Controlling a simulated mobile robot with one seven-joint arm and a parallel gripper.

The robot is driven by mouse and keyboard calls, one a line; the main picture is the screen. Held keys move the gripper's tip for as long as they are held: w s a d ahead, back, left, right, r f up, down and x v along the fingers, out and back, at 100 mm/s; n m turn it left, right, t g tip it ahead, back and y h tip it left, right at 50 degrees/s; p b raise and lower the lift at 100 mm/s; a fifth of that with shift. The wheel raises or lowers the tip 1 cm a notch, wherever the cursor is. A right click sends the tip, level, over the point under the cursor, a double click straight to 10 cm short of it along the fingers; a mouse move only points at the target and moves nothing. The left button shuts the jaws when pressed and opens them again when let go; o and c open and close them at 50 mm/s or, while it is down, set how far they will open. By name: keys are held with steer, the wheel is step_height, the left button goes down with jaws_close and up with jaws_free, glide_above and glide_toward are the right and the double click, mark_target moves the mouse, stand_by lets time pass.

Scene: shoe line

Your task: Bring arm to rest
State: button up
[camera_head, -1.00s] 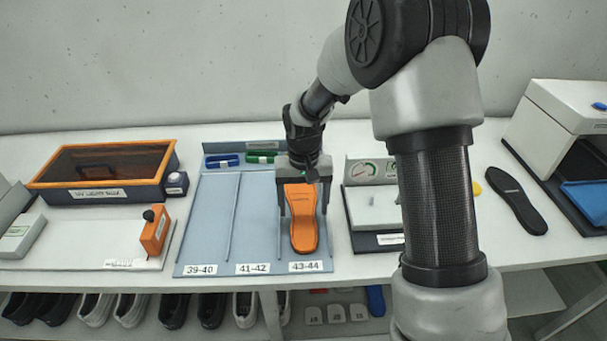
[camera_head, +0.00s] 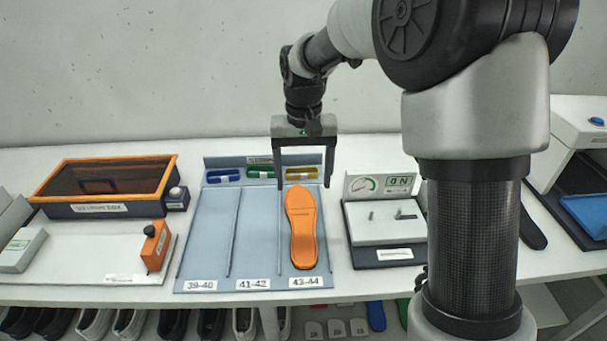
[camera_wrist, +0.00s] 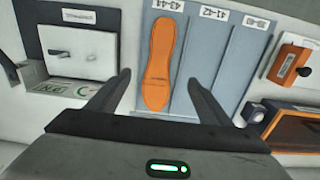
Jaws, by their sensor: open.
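My gripper (camera_head: 305,186) is open and empty, raised above the back of the sorting tray in the head view. In the wrist view my gripper (camera_wrist: 155,90) shows its two fingers spread wide with nothing between them. An orange insole (camera_head: 301,227) lies flat in the tray's 43-44 lane, apart from the fingers. The insole also shows in the wrist view (camera_wrist: 162,60). The grey-blue tray (camera_head: 208,225) has lanes labelled 39-40, 41-42 and 43-44.
A gauge device (camera_head: 385,226) stands right of the tray. An orange-rimmed box (camera_head: 105,185) and an orange block (camera_head: 154,245) are to the left. A white machine (camera_head: 578,130) with a blue piece (camera_head: 585,213) is at far right. Shoes (camera_head: 92,322) sit on a shelf below.

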steer(key=s+d+r+t+p, duration=0.3)
steer(key=s+d+r, duration=0.3)
steer(key=s+r, duration=0.55)
steer(key=s+d+r+t+p, duration=0.1)
steer(key=s+d+r, duration=0.1)
steer(key=s, duration=0.4)
steer(key=s+d+r+t+p, duration=0.1)
steer(key=s+d+r+p, duration=0.1)
steer(key=s+d+r, duration=0.1)
steer(key=shift+s+r+t, duration=0.3)
steer(key=shift+s+r, duration=0.15)
steer(key=shift+s, duration=0.9)
